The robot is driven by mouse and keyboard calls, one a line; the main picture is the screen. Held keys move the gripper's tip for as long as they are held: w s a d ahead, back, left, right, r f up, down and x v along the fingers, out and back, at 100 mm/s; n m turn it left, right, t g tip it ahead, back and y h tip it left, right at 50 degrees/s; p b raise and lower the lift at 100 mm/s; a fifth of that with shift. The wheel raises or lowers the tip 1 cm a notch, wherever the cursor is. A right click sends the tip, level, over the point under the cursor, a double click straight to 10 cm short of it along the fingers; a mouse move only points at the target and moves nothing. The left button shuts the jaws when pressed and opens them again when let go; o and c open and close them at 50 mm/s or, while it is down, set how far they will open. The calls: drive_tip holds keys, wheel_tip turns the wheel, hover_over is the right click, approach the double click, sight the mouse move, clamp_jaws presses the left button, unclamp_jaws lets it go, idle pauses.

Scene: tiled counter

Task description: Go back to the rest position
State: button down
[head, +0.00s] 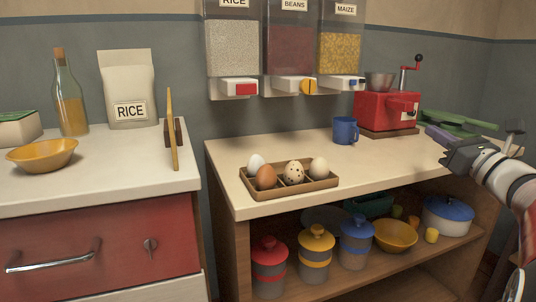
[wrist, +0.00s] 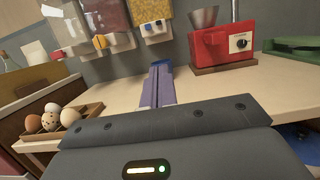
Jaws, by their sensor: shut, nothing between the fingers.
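My gripper (head: 432,130) is at the right of the head view, over the right part of the counter (head: 240,200). In the wrist view the purple fingers of my gripper (wrist: 159,70) lie together, shut, with nothing between them. They point toward the wall side of the counter. A blue mug (head: 345,130) stands upright on the counter, apart from my gripper in the head view. In the wrist view the fingers hide most of the area where it stands.
A red grinder (head: 386,110) stands behind the gripper, with a green object (head: 455,122) beside it. An egg tray (head: 291,188) with several eggs sits at the counter's front left. Wall dispensers (head: 289,50) hang above. Lidded jars and pots fill the shelf (head: 340,279) below. The counter's middle is clear.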

drive_tip(key=s+a+f+n+g+p, duration=0.1)
drive_tip(key=s+a+f+n+g, duration=0.35)
drive_tip(key=a, duration=0.25)
drive_tip(key=s+a+f+n+g, duration=0.35)
drive_tip(key=a+n, duration=0.25)
drive_tip(key=a, duration=0.2)
drive_tip(key=s+a+f+n+g+p, duration=0.1)
drive_tip(key=s+a+f+n+g, duration=0.3)
drive_tip(key=a, duration=0.3)
drive_tip(key=s+f+n+g+h, duration=0.1)
drive_tip(key=s+f+n+h, duration=0.2)
drive_tip(key=s+f+n, duration=0.2)
drive_tip(key=s+d+f+n+g+h+p, duration=0.1)
drive_tip(key=s+f+n+h, duration=0.3)
drive_tip(key=s+n, duration=0.6)
wheel_tip(320, 180, down, 2)
drive_tip(key=shift+s+f+n, duration=0.25)
drive_tip(key=shift+s+n, duration=0.05)
drive_tip(key=shift+n, duration=0.95)
